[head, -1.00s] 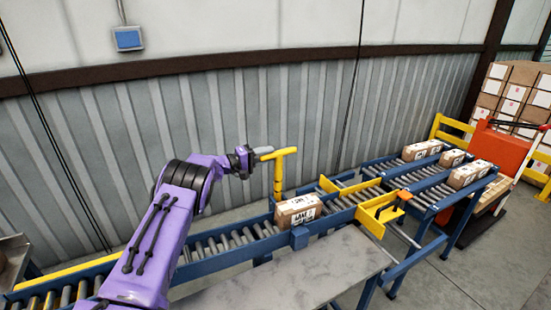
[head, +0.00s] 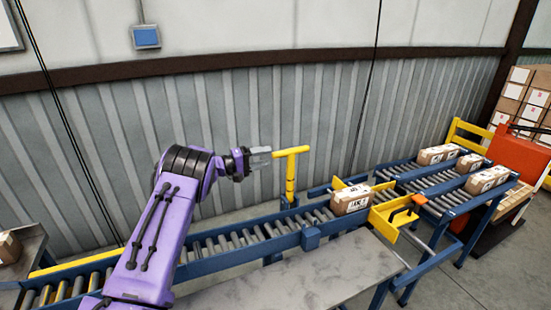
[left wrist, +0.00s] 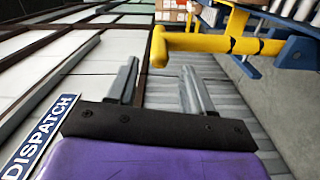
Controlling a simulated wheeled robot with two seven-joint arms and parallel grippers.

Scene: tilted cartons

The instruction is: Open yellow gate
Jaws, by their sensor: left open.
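A yellow post with a crossbar handle (head: 290,153) stands at the back edge of the roller conveyor. The handle also shows in the left wrist view (left wrist: 215,44), ahead of the fingers. My left gripper (head: 267,155) is open and empty, level with the handle and close to its left end; I cannot tell whether they touch. Its two grey fingers (left wrist: 159,68) are spread in the left wrist view. My right gripper is out of view.
A blue-framed roller conveyor (head: 240,262) runs along the corrugated wall. A grey table (head: 320,275) stands in front of it. Several cartons rest on the lanes at right, beside an orange machine (head: 490,180). Another carton (head: 8,248) is at far left.

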